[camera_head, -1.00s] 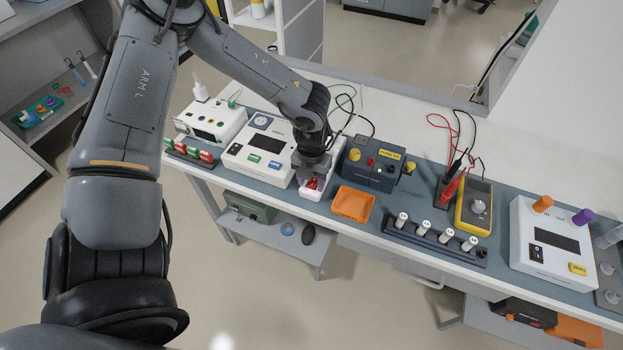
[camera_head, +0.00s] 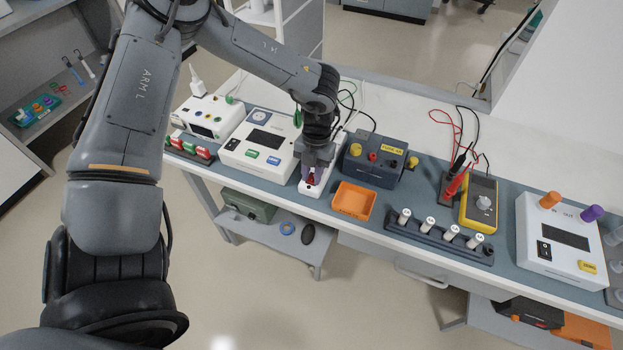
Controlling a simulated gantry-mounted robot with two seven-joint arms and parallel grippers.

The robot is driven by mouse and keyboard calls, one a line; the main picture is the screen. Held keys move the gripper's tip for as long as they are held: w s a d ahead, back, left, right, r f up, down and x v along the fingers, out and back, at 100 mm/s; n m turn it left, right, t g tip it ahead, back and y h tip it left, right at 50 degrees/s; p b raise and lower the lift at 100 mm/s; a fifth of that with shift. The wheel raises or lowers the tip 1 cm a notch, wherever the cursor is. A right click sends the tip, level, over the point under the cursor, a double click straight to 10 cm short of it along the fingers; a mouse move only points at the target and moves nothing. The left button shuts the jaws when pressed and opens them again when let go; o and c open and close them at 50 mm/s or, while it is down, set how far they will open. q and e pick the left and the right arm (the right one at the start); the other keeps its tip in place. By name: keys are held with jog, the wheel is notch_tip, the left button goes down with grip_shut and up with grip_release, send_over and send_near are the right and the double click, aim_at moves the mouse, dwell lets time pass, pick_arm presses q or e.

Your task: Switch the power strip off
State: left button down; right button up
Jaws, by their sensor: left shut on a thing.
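The power strip (camera_head: 305,189) is a narrow white block on the bench, between a white device and a dark blue-grey box. Its near end shows, with a red switch (camera_head: 311,180) partly hidden by the fingers. The rest of the strip runs back behind my arm. My left gripper (camera_head: 313,175) points down over the near end, its fingers shut at the red switch. The fingers are small and dark here, so the exact contact and the switch's tilt cannot be told. My right gripper is not in view.
Left of the strip is a white device (camera_head: 259,140). Right of it is the blue-grey box (camera_head: 374,161) with yellow knobs. An orange tray (camera_head: 353,200) lies in front of that box. A rack of white vials (camera_head: 440,238) and a yellow meter (camera_head: 479,204) stand farther right.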

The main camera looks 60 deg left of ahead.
pick_arm(q)
jog(key=shift+a+g, duration=0.1)
jog(key=shift+g, duration=0.2)
jog(key=c, duration=0.9)
grip_release()
jog(key=shift+w, duration=0.1)
jog(key=shift+r+h, duration=0.15)
jog(key=shift+h, duration=0.15)
jog(key=shift+w+r, duration=0.1)
jog(key=shift+r, duration=0.2)
jog(key=v, duration=1)
jog(key=shift+b, duration=0.35)
